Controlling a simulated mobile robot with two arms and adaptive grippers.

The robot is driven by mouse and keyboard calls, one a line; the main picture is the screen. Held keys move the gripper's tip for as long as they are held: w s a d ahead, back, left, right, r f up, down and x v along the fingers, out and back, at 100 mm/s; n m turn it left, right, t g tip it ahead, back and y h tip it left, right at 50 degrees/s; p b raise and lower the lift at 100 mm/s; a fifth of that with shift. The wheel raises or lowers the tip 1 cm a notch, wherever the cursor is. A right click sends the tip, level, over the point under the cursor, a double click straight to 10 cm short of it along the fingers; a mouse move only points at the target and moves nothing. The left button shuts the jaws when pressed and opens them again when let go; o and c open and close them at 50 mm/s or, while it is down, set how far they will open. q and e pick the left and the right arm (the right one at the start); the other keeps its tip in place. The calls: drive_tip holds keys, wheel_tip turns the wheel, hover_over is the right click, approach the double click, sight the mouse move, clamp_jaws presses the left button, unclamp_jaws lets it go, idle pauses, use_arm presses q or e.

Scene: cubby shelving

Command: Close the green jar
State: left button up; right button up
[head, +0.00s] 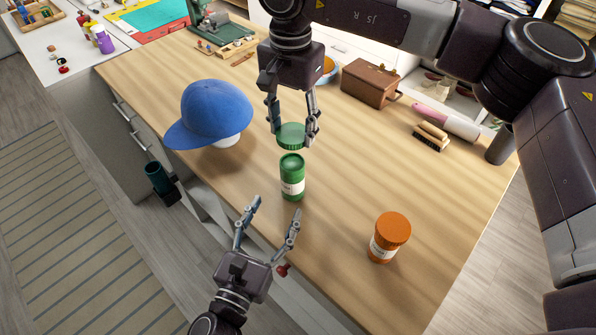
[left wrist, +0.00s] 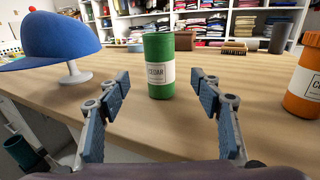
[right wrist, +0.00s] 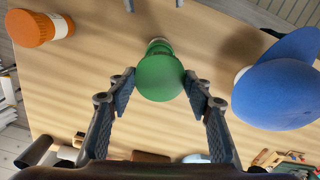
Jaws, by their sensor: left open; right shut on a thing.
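The green jar (head: 292,178) stands upright and open-topped on the wooden table, with a white label that shows in the left wrist view (left wrist: 160,76). My right gripper (head: 292,140) is shut on the green lid (head: 291,133) and holds it level, a little above the jar's mouth. In the right wrist view the lid (right wrist: 159,78) sits between the fingertips and hides most of the jar. My left gripper (head: 270,222) is open and empty in front of the jar. In the left wrist view its fingers (left wrist: 161,95) are spread either side of the jar, apart from it.
An orange jar (head: 389,238) with its lid on stands to the right. A blue cap (head: 211,112) on a white stand is at the left. A wooden box (head: 371,83), a brush (head: 430,138) and a rolling pin (head: 446,122) lie farther back. The table around the jar is clear.

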sight(296, 168)
use_arm(q)
drive_tip(key=shift+s+a+r, duration=0.15)
drive_tip(key=shift+s, duration=0.3)
drive_tip(key=shift+w+d, duration=0.2)
drive_tip(key=shift+w, duration=0.35)
drive_tip(key=x, duration=1.1)
drive_tip(key=shift+w+d, duration=0.1)
drive_tip(key=shift+w, duration=0.05)
clamp_jaws()
